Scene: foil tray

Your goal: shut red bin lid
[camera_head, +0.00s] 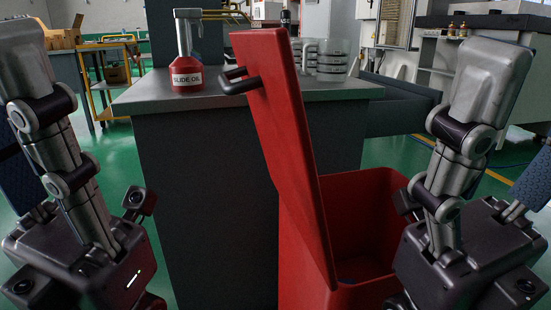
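The red bin (375,205) stands in front of me, right of centre, with its top open. Its red lid (283,130) stands up steeply from the bin's left side, its top leaning to the left. A dark handle (240,84) sticks out to the left from the lid's upper part. Part of the bin's dark inside shows to the right of the lid. My two arms show at the left and right edges of the view, the right one in front of part of the bin. I see no gripper fingers, and nothing of mine visibly touches the lid.
A grey counter (150,98) stands behind the lid, with a red slide oil can (187,77) and clear containers (325,62) on it. A yellow-framed cart (105,75) is at the back left. Green floor (125,150) shows free between the left arm and counter.

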